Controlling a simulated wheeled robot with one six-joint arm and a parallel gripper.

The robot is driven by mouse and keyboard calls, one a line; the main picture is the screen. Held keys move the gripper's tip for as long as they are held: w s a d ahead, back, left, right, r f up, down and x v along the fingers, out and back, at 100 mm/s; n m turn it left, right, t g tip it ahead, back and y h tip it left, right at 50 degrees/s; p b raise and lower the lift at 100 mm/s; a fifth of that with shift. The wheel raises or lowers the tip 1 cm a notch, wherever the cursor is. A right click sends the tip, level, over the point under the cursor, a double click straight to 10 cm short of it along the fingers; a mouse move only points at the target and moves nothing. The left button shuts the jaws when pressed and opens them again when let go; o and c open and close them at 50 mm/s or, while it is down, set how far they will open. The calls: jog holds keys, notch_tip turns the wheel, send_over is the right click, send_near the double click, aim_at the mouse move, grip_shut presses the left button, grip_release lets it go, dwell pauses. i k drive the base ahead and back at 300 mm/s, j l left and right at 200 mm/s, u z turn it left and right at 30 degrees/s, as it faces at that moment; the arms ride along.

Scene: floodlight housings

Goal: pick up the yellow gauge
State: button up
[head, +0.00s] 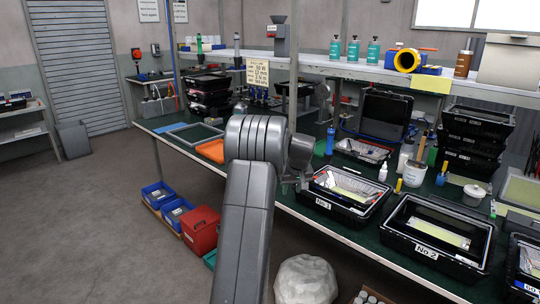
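No thing in the head view is clearly a gauge. A small yellow upright item (398,186) stands on the green bench between the two black trays. Another small yellow-topped item (442,173) stands further right. Both are too small to identify. My arm rises in the middle foreground, and my gripper (297,184) is at its end, above the bench just left of the No 1 tray (323,204). The gripper is small and partly hidden by my arm, so its fingers do not show clearly. Both yellow items are to its right and apart from it.
The No 2 tray (426,252) stands at the bench's front right. A white bottle (383,172) and white tub (414,174) stand behind the trays. A shelf (345,67) with bottles and a yellow roll (407,60) runs above.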

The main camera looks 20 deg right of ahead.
aim_at(397, 191)
jog(key=i+j, duration=0.1)
jog(key=i, duration=0.95)
jog(key=i+l+z, duration=0.1)
jog(key=z, duration=0.3)
jog(key=i+z, duration=0.6)
jog(key=z, duration=0.25)
jog(key=i+j+z, duration=0.2)
jog(key=z, duration=0.2)
jog(key=i+j+z, duration=0.1)
jog(key=i+z, duration=0.15)
